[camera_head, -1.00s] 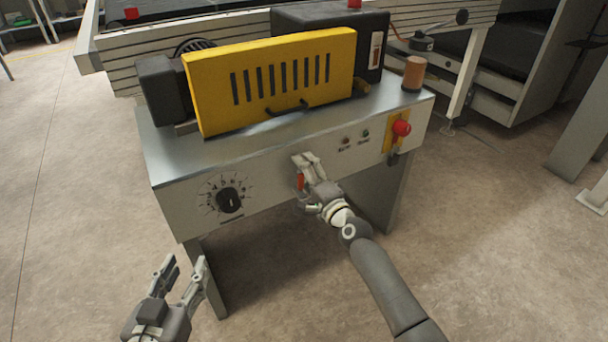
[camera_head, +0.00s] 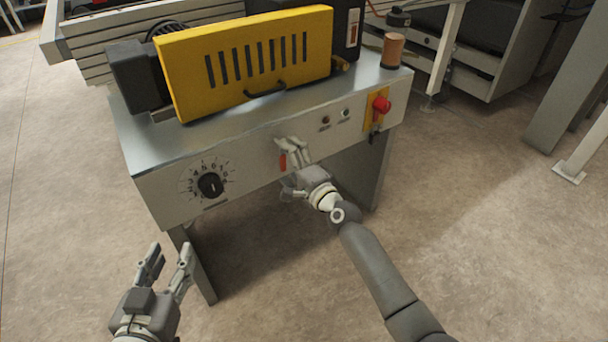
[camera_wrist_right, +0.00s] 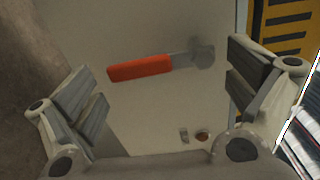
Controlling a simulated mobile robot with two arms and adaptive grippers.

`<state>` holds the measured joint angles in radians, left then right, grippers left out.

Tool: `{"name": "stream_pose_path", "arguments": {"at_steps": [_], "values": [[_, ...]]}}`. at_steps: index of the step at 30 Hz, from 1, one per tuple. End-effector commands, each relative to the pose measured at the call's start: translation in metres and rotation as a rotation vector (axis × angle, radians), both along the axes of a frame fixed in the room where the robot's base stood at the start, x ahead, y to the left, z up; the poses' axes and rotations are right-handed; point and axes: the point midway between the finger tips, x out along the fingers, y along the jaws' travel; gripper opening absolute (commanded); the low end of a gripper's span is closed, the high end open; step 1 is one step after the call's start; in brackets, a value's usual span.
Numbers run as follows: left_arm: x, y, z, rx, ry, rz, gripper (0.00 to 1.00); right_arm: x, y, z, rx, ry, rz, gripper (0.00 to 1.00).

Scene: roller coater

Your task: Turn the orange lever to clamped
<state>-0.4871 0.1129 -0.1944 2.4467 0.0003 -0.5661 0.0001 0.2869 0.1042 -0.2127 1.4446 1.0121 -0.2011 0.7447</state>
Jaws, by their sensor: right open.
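The orange lever (camera_head: 283,161) is on the front panel of the roller coater (camera_head: 150,192), partly hidden by my right gripper in the head view. In the right wrist view the lever (camera_wrist_right: 140,68) shows whole, an orange handle joined to a grey pivot, lying between the two fingers and touching neither. My right gripper (camera_head: 289,166) is open around the lever, close to the panel. My left gripper (camera_head: 168,262) is open and empty, low at the left in front of the machine.
A black dial (camera_head: 210,185) is left of the lever on the panel. A red emergency knob (camera_head: 381,104) on a yellow plate is at the right. A yellow guard (camera_head: 250,62) and a brown cylinder (camera_head: 393,50) stand on top. Floor in front is clear.

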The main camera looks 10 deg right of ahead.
Motion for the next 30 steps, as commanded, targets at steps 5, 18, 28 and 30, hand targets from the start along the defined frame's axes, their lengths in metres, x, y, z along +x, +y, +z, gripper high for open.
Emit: {"name": "stream_pose_path", "arguments": {"at_steps": [5,18,28,30], "values": [[0.0,0.0,0.0,0.0,-0.001,0.001,0.4,-0.03,-0.011,-0.002,0.0,0.002,-0.002,1.0],[0.0,0.0,0.001,0.0,-0.001,0.001,0.4,-0.091,-0.034,0.0,0.0,0.0,-0.002,1.0],[0.0,0.0,0.001,0.0,-0.001,0.002,0.4,-0.096,-0.035,0.0,0.001,0.0,-0.001,1.0],[0.0,0.0,0.001,0.0,-0.001,0.002,0.4,-0.096,-0.035,0.0,0.001,0.0,-0.001,1.0]]}}
